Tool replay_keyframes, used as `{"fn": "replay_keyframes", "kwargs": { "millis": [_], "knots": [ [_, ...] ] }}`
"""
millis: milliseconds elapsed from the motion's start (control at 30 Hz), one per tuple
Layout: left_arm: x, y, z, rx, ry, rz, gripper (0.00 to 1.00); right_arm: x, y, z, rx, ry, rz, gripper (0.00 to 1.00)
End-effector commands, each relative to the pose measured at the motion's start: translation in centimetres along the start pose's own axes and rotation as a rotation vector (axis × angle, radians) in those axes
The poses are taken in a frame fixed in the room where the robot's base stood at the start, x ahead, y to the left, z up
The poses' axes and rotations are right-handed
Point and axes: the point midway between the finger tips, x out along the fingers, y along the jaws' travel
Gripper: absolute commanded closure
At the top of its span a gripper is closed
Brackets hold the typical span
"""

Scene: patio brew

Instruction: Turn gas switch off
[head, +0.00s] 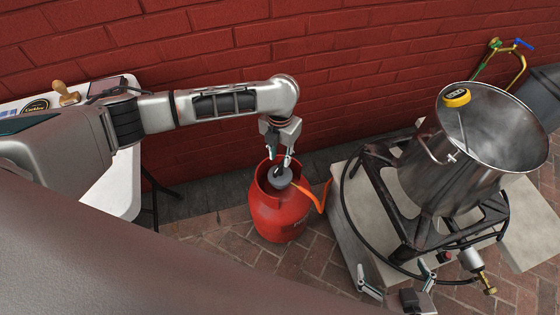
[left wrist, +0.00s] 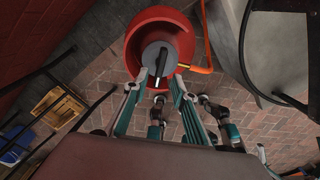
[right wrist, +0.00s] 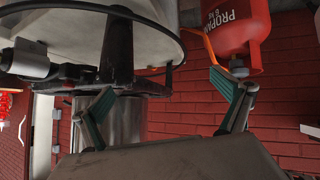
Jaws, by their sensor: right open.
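The red propane bottle (head: 280,212) stands upright on the brick paving by the wall. A grey round regulator with a black switch (left wrist: 155,75) sits on its top, and an orange hose (head: 318,197) leads off to the right. My left gripper (head: 282,162) points down right over the regulator. In the left wrist view its two fingers are apart, with the black switch between and just beyond their tips; I cannot tell whether they touch it. My right gripper (head: 398,275) is open and empty, low in front of the burner stand. The bottle also shows in the right wrist view (right wrist: 228,25).
A steel kettle (head: 460,165) with a yellow-capped thermometer (head: 457,98) stands on a black burner frame (head: 390,190) on a pale slab (head: 352,215), right of the bottle. A brass valve (head: 484,280) sits at the burner's front. A white table (head: 125,185) is at left.

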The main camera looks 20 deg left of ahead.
Motion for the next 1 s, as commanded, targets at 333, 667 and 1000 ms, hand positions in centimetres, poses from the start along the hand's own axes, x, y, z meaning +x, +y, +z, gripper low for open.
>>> {"fn": "replay_keyframes", "kwargs": {
  "millis": [333, 667, 1000],
  "knots": [
    [-6.2, 0.0, 0.0, 0.002, 0.0, 0.001, 0.74, 0.0, 0.0, 0.0, 0.001, -0.001, 0.0, 0.0],
    [-7.4, 0.0, -0.1, 0.001, 0.002, 0.001, 0.74, 0.0, 0.0, 0.0, 0.001, -0.001, 0.0, 0.0],
    [-7.4, 0.0, -0.1, 0.001, 0.001, 0.0, 0.74, 0.0, 0.0, 0.0, 0.001, -0.002, 0.0, 0.0]
  ]
}}
